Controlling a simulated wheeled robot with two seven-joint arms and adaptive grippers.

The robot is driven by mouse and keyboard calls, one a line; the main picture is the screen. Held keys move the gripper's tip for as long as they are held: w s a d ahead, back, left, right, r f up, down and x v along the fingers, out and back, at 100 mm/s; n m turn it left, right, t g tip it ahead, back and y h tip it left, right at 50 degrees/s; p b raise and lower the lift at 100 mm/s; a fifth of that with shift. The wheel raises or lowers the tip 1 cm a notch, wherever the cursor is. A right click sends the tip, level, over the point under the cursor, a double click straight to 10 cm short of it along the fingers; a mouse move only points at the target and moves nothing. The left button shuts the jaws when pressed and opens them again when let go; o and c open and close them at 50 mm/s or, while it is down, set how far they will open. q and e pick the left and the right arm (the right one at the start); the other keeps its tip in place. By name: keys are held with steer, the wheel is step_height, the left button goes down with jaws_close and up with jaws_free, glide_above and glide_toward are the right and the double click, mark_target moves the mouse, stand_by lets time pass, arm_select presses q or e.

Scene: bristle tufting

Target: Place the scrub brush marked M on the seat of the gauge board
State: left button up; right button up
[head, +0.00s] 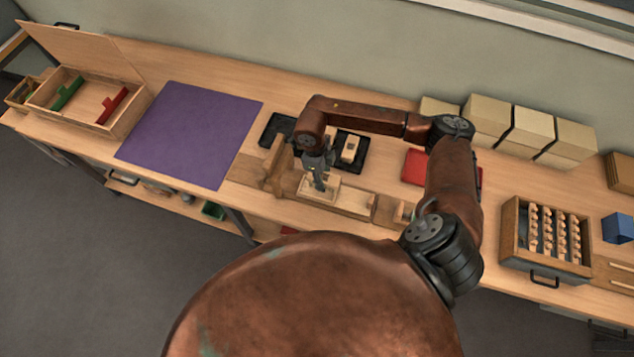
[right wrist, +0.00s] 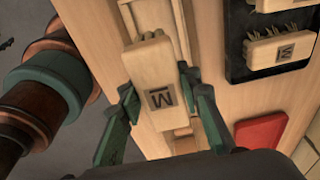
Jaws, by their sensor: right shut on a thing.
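My right gripper (head: 319,184) is shut on a pale wooden scrub brush (right wrist: 150,72), with one green finger on each long side. The brush's top face carries a dark square mark that looks like an M, turned sideways. The gripper (right wrist: 160,108) and brush are over the wooden gauge board (head: 352,201) in the head view. The held brush hides the part of the board beneath it, so I cannot tell whether it touches the seat. My left gripper is in neither view.
A black tray (right wrist: 237,72) beside the board holds other brushes, one (right wrist: 282,50) with a letter mark. A red pad (head: 414,166) lies to the right. A purple mat (head: 190,130) lies left. A wooden crate of pegs (head: 510,232) stands at right, cardboard boxes (head: 487,115) behind.

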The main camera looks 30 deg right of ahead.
steer(key=shift+w+a+f, duration=0.25)
steer(key=shift+w+f, duration=0.25)
steer(key=shift+f, duration=0.15)
steer(key=shift+w+a+f, duration=0.2)
steer(key=shift+w+f, duration=0.3)
steer(key=shift+f, duration=0.1)
steer(key=shift+f+p, duration=0.35)
steer(key=shift+f, duration=1.25)
steer(key=shift+f, duration=0.15)
steer(key=o, duration=1.1)
steer(key=r, duration=0.4)
steer(key=w+r, duration=0.1)
steer(key=r, duration=0.3)
steer(key=a+r+b, duration=0.1)
steer(key=r, duration=0.3)
steer(key=shift+w+r, duration=0.1)
steer(key=shift+w, duration=0.1)
